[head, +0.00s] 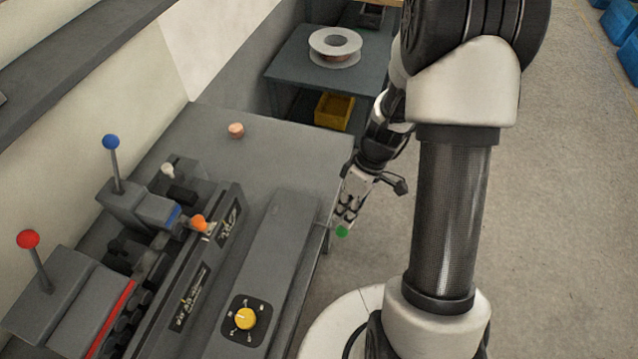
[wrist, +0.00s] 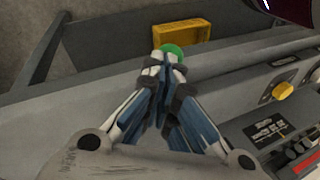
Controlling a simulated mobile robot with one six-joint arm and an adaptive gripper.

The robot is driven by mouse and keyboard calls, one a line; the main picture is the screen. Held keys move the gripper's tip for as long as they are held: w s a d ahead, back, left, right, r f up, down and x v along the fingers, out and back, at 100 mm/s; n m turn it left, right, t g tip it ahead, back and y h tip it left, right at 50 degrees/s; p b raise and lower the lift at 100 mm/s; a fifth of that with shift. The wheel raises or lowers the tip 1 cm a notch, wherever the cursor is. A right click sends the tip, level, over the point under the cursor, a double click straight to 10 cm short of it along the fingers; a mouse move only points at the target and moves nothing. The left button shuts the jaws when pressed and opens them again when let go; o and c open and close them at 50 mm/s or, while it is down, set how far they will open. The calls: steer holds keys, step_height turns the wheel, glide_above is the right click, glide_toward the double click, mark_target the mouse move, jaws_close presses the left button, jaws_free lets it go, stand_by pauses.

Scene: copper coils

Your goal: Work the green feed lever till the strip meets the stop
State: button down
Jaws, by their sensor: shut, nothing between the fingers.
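The green ball of the feed lever (head: 342,232) shows at the right edge of the machine bench in the head view. My gripper (head: 345,222) is right above it, with its fingertips at the ball. In the wrist view the green ball (wrist: 173,50) lies just beyond the shut fingertips (wrist: 164,60). The fingers are together with nothing between them. I cannot tell whether they touch the ball. The lever's rod is mostly hidden. I cannot make out the strip or the stop.
The machine carries a red-knobbed lever (head: 28,239), a blue-knobbed lever (head: 111,142), an orange knob (head: 198,223) and a yellow dial (head: 245,318). A copper piece (head: 236,130) lies on the bench. A spool (head: 335,44) and a yellow bin (head: 334,111) stand behind. Open floor lies right.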

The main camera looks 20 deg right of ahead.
stand_by(0.5)
steer(key=d+p+v, duration=0.2)
steer(key=p+v, duration=0.3)
steer(key=v, duration=0.7)
steer(key=shift+s+d, duration=0.2)
steer(key=shift+d, duration=0.15)
steer(key=s+a+r+m+t+h, duration=0.1)
steer(key=s+a+r+m+t, duration=0.1)
steer(key=r, duration=0.4)
steer(key=s+a+r+m+t+h, duration=0.1)
steer(key=s+a+r+m+t, duration=0.1)
steer(key=s+a+r, duration=0.3)
steer(key=s+a+r+m+t+h, duration=0.2)
steer(key=s+a+r+m, duration=0.1)
steer(key=s+r, duration=0.3)
step_height(320, 180, up, 2)
steer(key=shift+a+r+b, duration=0.1)
steer(key=shift+a+b, duration=0.35)
steer(key=shift+a, duration=0.1)
